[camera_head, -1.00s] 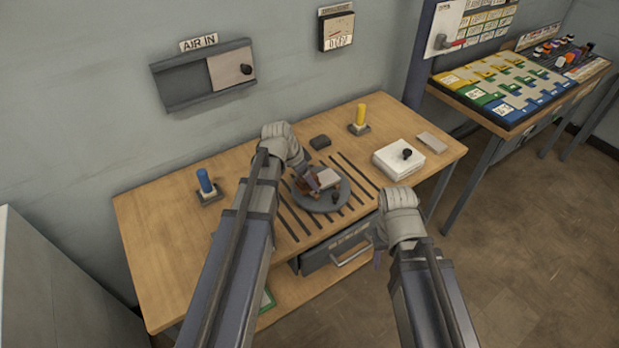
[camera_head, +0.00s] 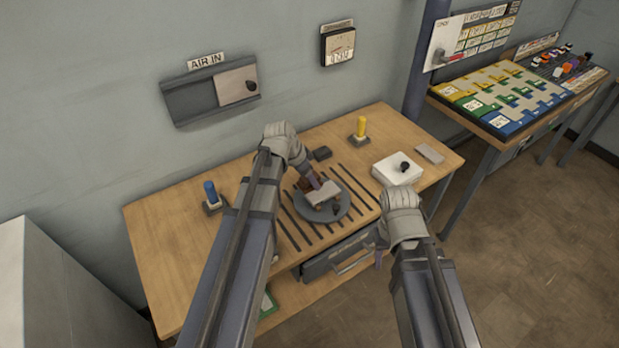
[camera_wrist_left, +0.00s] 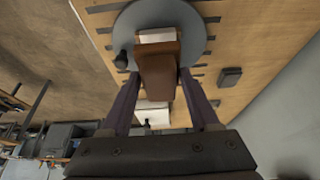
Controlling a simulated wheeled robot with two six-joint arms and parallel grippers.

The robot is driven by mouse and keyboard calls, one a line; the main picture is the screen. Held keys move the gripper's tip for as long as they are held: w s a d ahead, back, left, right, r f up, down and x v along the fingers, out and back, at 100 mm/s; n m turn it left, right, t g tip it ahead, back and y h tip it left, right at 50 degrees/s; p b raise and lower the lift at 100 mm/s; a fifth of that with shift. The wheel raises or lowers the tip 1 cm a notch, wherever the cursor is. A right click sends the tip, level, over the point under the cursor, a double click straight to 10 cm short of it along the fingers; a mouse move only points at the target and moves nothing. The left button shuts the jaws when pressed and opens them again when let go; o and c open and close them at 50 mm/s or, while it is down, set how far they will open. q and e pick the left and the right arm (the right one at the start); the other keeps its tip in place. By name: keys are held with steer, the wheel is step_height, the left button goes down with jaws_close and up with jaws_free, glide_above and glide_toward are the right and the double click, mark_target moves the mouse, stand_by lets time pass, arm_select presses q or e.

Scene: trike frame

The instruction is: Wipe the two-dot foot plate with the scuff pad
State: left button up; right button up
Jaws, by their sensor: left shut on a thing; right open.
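My left gripper (camera_wrist_left: 158,78) is shut on a brown block (camera_wrist_left: 158,68), which I take to be the scuff pad. It holds the block over a grey round disc (camera_head: 340,213) on the table. A pale rectangular plate (camera_head: 323,193) lies on the disc, close by the brown block; it also shows just past the block in the left wrist view (camera_wrist_left: 157,36). I cannot make out dots on the plate, nor whether the block touches it. My right gripper (camera_head: 380,258) is open and empty, in front of the table's drawer.
A small dark knob (camera_head: 337,209) stands on the disc. A blue post (camera_head: 210,192) is at the left, a yellow post (camera_head: 361,127) at the back, and a dark block (camera_head: 320,153) behind the disc. A white box (camera_head: 393,172) with a black knob stands right.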

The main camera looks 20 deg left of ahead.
arm_select(q)
step_height(320, 180, up, 3)
steer(key=p, duration=0.3)
steer(key=shift+r, duration=0.1)
stand_by(0.3)
